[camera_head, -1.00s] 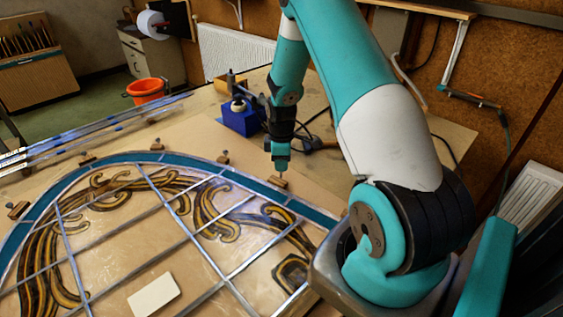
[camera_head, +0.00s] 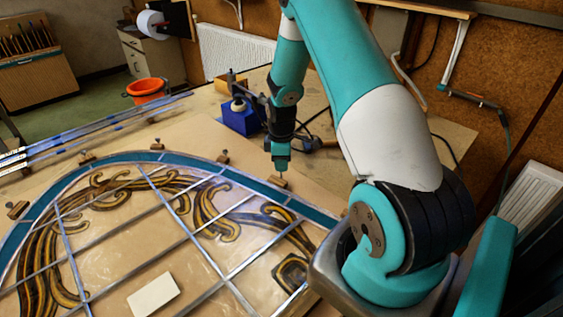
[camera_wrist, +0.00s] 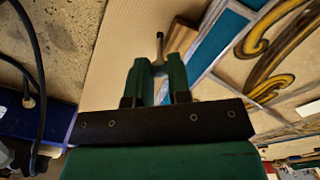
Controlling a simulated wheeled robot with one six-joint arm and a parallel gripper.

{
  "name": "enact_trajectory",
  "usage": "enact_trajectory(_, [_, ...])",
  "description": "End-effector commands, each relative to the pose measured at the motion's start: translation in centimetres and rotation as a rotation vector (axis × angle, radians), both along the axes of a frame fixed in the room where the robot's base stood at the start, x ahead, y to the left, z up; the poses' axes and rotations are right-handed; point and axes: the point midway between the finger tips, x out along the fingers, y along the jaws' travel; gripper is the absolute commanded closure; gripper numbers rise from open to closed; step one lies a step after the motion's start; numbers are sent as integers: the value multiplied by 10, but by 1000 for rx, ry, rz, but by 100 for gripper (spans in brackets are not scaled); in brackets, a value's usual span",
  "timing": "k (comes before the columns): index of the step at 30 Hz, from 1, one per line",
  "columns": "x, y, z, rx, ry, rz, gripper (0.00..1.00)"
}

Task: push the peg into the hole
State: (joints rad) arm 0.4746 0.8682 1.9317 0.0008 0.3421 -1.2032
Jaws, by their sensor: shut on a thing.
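My gripper (camera_head: 281,166) points down at the outer edge of the leaded panel (camera_head: 130,159), close to a small wooden block (camera_head: 277,181). In the wrist view its two green fingers (camera_wrist: 160,70) are shut on a slim grey peg (camera_wrist: 159,45), whose rounded end sticks out past the fingertips. The wooden block (camera_wrist: 182,35) is just right of the peg in that view. I cannot tell whether the peg touches the board or the block. No hole can be made out; it may be hidden under the peg or gripper.
Several more wooden blocks (camera_head: 222,157) line the panel's curved edge. A blue box (camera_head: 240,119) and dark cables stand behind my gripper. A cream rectangular piece (camera_head: 153,294) lies on the panel. Bare board is free just outside the panel edge.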

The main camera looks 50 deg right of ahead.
Motion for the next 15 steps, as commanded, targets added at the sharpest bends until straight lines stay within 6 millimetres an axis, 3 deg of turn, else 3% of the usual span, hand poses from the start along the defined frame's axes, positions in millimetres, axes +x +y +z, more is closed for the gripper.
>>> enact_trajectory(15, [0, 0, -14, 0, 0, 0, 100])
